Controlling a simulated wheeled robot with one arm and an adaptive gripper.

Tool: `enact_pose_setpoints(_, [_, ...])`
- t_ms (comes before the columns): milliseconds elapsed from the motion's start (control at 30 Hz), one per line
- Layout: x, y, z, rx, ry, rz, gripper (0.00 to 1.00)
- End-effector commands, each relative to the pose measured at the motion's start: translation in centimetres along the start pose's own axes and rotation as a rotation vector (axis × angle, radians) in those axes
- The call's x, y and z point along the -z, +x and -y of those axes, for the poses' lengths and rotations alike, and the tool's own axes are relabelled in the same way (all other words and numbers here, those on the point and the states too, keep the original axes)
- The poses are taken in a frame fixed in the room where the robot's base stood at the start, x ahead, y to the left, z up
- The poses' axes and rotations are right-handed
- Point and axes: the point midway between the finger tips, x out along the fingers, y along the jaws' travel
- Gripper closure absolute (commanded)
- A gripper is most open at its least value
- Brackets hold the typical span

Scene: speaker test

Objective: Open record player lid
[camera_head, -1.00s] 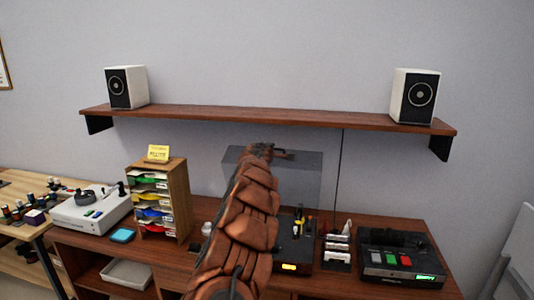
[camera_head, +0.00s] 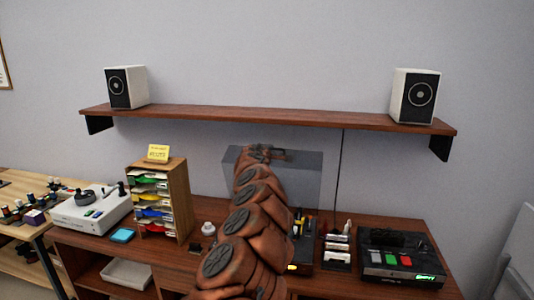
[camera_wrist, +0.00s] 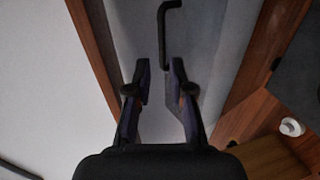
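The record player (camera_head: 303,262) is on the wooden cabinet, mostly hidden behind my arm. Its grey see-through lid (camera_head: 307,180) stands raised, about upright, near the wall. In the wrist view the lid (camera_wrist: 205,50) is a pale panel with a dark bent handle (camera_wrist: 162,30). My gripper (camera_head: 265,152) is at the lid's top edge in the head view. In the wrist view my gripper (camera_wrist: 159,72) has its two fingers apart, with the handle's end at or just beyond the gap between the tips. I cannot tell whether they touch.
A shelf (camera_head: 270,118) with two speakers (camera_head: 126,88) (camera_head: 413,97) is above. A paper sorter (camera_head: 160,198) and a white device (camera_head: 92,210) are left of my arm. A small caddy (camera_head: 337,250) and a black deck (camera_head: 402,258) are at right.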

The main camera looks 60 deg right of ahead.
Motion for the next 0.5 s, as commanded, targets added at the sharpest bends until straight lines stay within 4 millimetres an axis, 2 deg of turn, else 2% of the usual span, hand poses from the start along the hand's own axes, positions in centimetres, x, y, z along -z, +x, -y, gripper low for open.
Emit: enact_pose_setpoints(500, [0.39, -1.25, 0.03, -0.004, 0.0, -0.007, 0.78])
